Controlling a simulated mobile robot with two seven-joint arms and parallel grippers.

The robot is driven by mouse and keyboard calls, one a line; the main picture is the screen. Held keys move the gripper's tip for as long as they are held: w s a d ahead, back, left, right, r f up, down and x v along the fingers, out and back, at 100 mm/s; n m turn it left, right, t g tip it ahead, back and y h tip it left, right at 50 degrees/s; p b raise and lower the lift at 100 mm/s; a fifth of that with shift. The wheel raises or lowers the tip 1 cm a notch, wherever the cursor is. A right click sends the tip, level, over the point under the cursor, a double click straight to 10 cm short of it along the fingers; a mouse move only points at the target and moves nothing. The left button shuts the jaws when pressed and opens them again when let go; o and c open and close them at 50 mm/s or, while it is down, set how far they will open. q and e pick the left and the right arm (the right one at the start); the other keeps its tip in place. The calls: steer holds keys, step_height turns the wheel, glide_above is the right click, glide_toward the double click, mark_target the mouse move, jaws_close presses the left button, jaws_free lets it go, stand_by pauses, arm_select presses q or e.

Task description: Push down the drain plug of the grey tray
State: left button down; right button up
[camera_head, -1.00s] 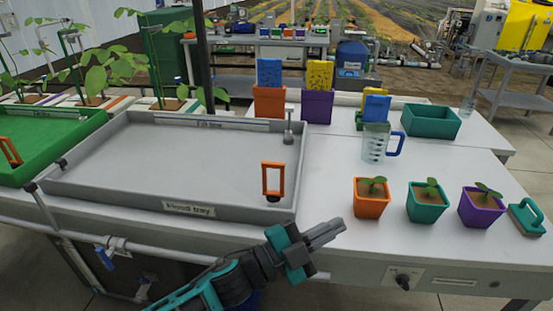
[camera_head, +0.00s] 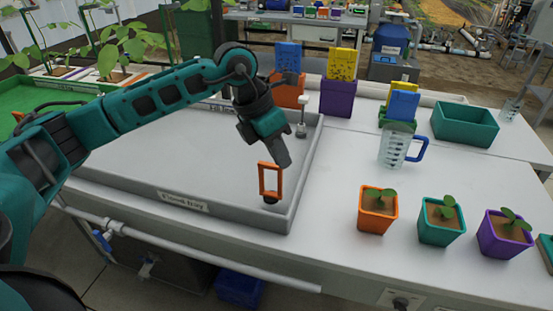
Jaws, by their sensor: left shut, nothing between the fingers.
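The grey tray (camera_head: 180,160), labelled "Flood tray", lies on the white bench at the left and centre. The drain plug with its upright orange loop handle (camera_head: 270,182) stands near the tray's front right corner, its dark base on the tray floor. My left arm reaches in from the left over the tray. My left gripper (camera_head: 284,163) is shut and empty, pointing down, with its fingertips close to the top of the orange handle. I cannot tell whether they touch. My right gripper is out of view.
A grey upright fitting (camera_head: 301,118) stands at the tray's right side. A measuring jug (camera_head: 393,146) and orange (camera_head: 377,212), teal (camera_head: 440,222) and purple (camera_head: 503,236) seedling pots stand on the bench to the right. Part of the green tray (camera_head: 30,88) shows at the left.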

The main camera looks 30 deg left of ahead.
mark_target(270, 164)
arm_select(q)
steer(key=w+a+r+y, duration=0.1)
steer(key=a+r+y, duration=0.1)
steer(key=a, duration=0.3)
steer(key=shift+w+a+r+n+t+y, duration=0.2)
steer(key=shift+w+a+n+t+y, duration=0.1)
steer(key=shift+a+n, duration=0.1)
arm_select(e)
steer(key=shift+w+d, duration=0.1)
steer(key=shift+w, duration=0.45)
arm_select(q)
steer(key=shift+d+f, duration=0.1)
steer(key=b+x, duration=0.4)
steer(key=x, duration=0.2)
steer(key=shift+w+f, duration=0.1)
steer(key=shift+f, duration=0.3)
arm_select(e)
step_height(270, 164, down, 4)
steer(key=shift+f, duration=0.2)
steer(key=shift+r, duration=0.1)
